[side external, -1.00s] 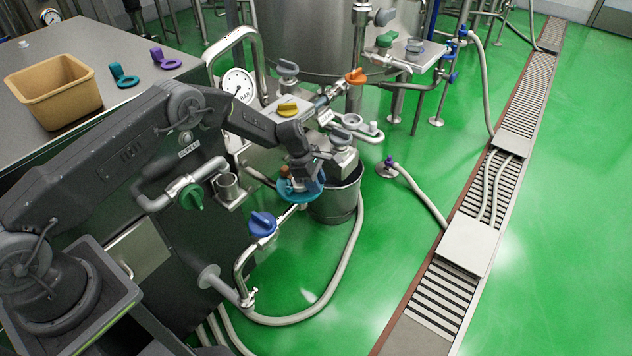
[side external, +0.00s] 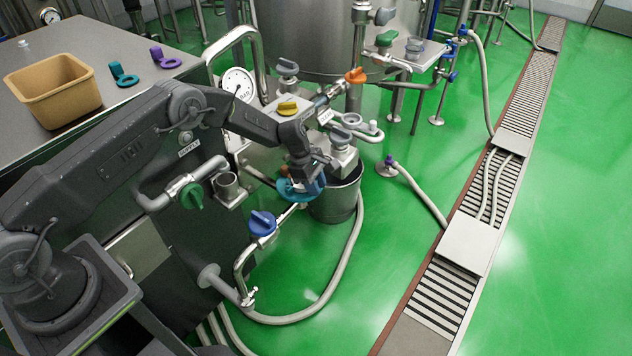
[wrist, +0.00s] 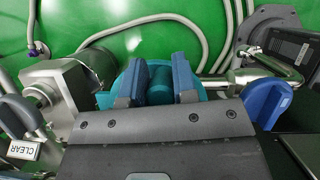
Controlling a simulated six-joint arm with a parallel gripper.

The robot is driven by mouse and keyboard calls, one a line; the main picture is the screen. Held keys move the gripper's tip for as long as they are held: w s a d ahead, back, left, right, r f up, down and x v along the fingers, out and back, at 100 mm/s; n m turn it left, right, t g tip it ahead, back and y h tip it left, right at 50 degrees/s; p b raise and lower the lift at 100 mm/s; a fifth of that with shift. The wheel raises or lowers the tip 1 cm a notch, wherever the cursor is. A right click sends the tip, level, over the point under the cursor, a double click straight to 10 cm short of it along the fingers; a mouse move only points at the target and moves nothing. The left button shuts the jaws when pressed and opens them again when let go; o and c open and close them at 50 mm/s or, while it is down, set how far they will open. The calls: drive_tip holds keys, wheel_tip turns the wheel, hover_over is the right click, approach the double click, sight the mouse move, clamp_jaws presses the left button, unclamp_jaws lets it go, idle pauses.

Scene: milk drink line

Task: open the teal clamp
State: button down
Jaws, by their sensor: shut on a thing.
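The teal clamp (wrist: 159,86) shows in the wrist view with its handle between the two blue fingers of my gripper (wrist: 159,70). The fingers are shut on the handle, one on each side. In the side external view the clamp (side external: 315,188) is partly hidden behind my gripper (side external: 296,187), on the pipework beside a steel bucket. I cannot tell how far open the clamp is.
A blue valve handle (side external: 262,223) is close in front of the clamp. A steel bucket (side external: 338,205) stands close behind it. A green handle (side external: 192,196) and a yellow handle (side external: 288,108) are nearby. A tan bin (side external: 52,90) and two loose rings lie on the bench.

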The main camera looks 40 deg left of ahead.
drive_tip(key=s+m+g, duration=0.1)
drive_tip(key=m, duration=0.1)
drive_tip(key=s+d+m, duration=0.1)
drive_tip(key=s+m, duration=0.1)
drive_tip(key=s+m+g, duration=0.1)
drive_tip(key=m, duration=0.2)
drive_tip(key=shift+s+d+g+y, duration=0.15)
drive_tip(key=shift+s+g+y, duration=0.15)
drive_tip(key=shift+s, duration=0.05)
drive_tip(key=shift+s+a+m+g+y, duration=0.35)
drive_tip(key=shift+s+m, duration=0.4)
drive_tip(key=shift+m, duration=0.5)
drive_tip(key=shift+s+a+m+g+y, duration=0.3)
drive_tip(key=shift+s+m, duration=0.45)
drive_tip(key=shift+m, duration=0.45)
drive_tip(key=shift+s+a+m+g+y, duration=0.3)
drive_tip(key=shift+s+m, duration=0.45)
drive_tip(key=shift+m, duration=0.5)
drive_tip(key=c, duration=0.9)
unclamp_jaws()
